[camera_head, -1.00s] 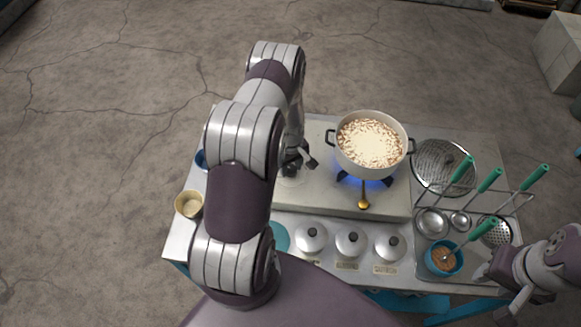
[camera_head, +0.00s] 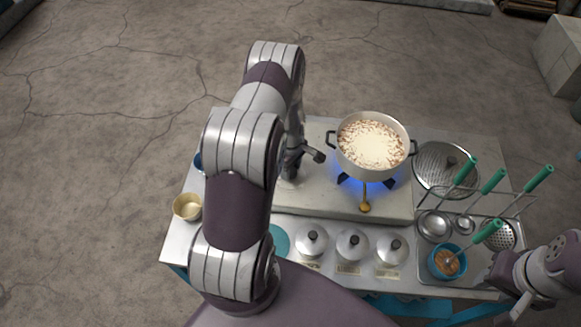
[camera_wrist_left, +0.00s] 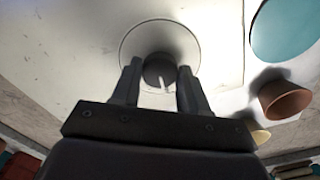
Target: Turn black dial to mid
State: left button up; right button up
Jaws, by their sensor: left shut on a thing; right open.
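The black dial (camera_wrist_left: 160,71) sits on a pale round plate on the stove top, with a white pointer mark on its face. In the left wrist view my left gripper (camera_wrist_left: 158,78) has one finger on each side of the dial and is shut on it. In the head view my left gripper (camera_head: 292,168) is low over the left part of the stove (camera_head: 322,200), and my arm hides most of the dial. A white pot (camera_head: 372,147) of pale liquid with brown bits stands over a blue flame. My right gripper (camera_head: 497,282) is open at the lower right.
A brass-coloured knob (camera_head: 364,206) is at the stove's front. Several lidded pots (camera_head: 352,244) stand in front.

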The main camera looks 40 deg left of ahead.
aim_at(291, 170)
pick_arm(q)
jog(key=shift+w, duration=0.1)
jog(key=o, duration=1.1)
jog(key=shift+c, duration=0.2)
notch_tip(291, 170, up, 13)
jog(key=b, duration=0.3)
jog(key=shift+f, duration=0.1)
jog(key=s+d+r+m, duration=0.4)
jog(key=s+d+m, duration=0.2)
jog(key=d+m, duration=0.2)
jog(key=s+d+r+m+t+b, duration=0.1)
jog(key=s+d+r+m, duration=0.2)
jog(key=s+d+m, duration=0.3)
jog(key=d+m, duration=0.2)
jog(key=m, duration=0.1)
jog(key=shift+d+r, duration=0.25)
jog(key=shift+r, duration=0.1)
